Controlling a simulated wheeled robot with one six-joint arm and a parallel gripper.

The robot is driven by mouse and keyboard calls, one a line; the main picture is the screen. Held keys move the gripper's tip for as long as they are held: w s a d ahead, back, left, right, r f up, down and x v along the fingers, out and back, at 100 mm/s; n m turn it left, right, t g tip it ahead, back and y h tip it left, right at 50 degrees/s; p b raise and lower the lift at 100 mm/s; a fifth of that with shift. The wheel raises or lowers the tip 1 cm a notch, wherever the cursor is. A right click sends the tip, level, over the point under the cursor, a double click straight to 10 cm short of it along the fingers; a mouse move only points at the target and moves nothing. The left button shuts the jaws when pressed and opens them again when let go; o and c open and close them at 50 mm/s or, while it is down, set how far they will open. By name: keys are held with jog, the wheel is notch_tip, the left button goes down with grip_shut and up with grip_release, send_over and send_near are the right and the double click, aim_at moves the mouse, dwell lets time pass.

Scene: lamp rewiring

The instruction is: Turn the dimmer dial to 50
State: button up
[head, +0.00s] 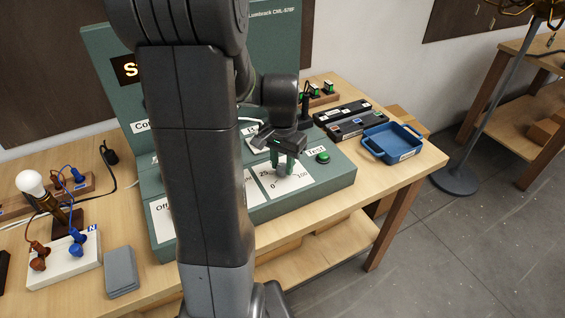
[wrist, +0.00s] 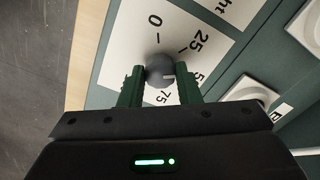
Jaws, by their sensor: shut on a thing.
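The dimmer dial (wrist: 158,66) is a round dark grey knob on a white scale card (wrist: 120,55) in the wrist view. The card shows 0, 25, part of a 5 and 75; the right finger partly covers the 5. A short white mark on the knob points right in that view, roughly toward the partly hidden 5. My gripper (wrist: 160,76) has a green finger on each side of the knob and is shut on it. In the head view, my gripper (head: 286,160) is over the dial (head: 282,171) at the front of the green panel.
A green Test button (head: 323,157) sits right of the dial on the panel (head: 335,175). A blue tray (head: 392,143) and dark cases stand farther right. A lit bulb (head: 31,184), a white block with plugs and a grey box (head: 120,270) are at left.

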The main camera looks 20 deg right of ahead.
aim_at(282, 166)
jog(key=m, duration=0.6)
jog(key=shift+r, duration=0.1)
dwell(0.5)
jog(key=shift+w, duration=0.1)
jog(key=o, duration=1)
notch_tip(282, 166, up, 14)
jog(key=shift+f, duration=0.15)
notch_tip(282, 166, down, 14)
jog(key=shift+r, duration=0.1)
dwell(0.6)
